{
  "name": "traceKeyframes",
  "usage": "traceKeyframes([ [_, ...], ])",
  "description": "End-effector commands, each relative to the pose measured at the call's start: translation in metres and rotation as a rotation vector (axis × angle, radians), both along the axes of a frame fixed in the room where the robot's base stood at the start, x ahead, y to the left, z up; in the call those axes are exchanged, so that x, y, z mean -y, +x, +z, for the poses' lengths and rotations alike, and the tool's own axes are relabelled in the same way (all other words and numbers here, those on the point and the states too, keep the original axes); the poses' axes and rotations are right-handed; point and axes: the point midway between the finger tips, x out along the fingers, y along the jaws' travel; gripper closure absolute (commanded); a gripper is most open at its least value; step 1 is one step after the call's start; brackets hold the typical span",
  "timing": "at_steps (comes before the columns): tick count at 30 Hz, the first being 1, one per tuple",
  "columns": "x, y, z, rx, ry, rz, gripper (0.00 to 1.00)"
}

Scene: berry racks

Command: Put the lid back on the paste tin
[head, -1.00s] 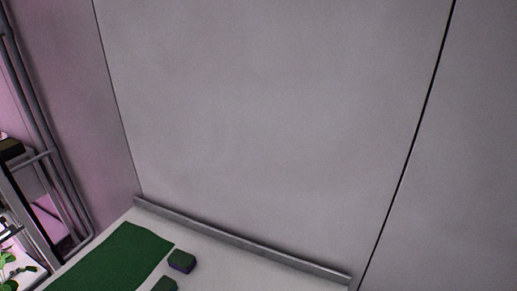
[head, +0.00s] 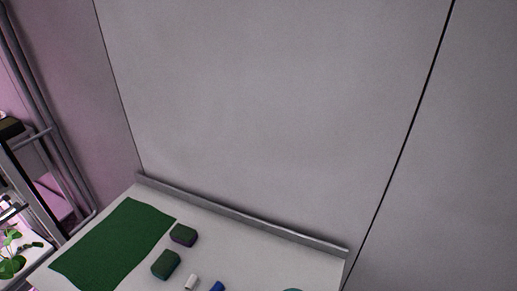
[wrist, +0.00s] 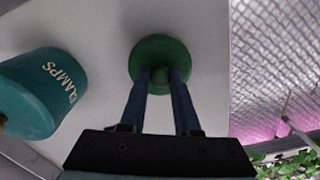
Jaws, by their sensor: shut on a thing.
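In the wrist view, my gripper (wrist: 160,76) has its two blue fingers shut on the small knob of a round green lid (wrist: 150,51). The lid is over the pale table surface; I cannot tell whether it rests on something or hangs clear. No open paste tin can be made out. A teal tin marked "CLAMPS" (wrist: 38,92) lies to the left in the wrist view, apart from the fingers. My gripper does not show in the head view.
In the head view, a white table (head: 235,250) bears a green mat (head: 115,245), two dark green blocks (head: 166,264), a white piece (head: 191,282) and a blue piece (head: 217,286). A teal edge (head: 292,290) shows at the bottom. A raised ledge (head: 240,215) runs along the wall.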

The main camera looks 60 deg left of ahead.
Motion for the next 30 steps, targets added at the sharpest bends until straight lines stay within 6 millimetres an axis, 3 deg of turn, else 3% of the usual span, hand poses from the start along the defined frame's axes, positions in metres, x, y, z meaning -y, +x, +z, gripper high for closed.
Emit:
traceKeyframes([
  [10, 0.0000, 0.0001, -0.0001, 0.000, 0.000, 0.000, 1.00],
  [11, 0.0000, 0.0001, -0.0001, 0.000, 0.000, 0.000, 0.64],
  [15, 0.0000, 0.0001, -0.0001, 0.000, 0.000, 0.000, 0.39],
  [16, 0.0000, 0.0000, -0.0001, 0.000, 0.000, 0.000, 0.35],
  [22, 0.0000, 0.0000, -0.0001, 0.000, 0.000, 0.000, 0.35],
  [27, 0.0001, -0.0001, -0.0002, -0.001, 0.000, 0.000, 0.06],
  [30, 0.0001, -0.0001, -0.0002, -0.001, 0.000, 0.000, 0.05],
])
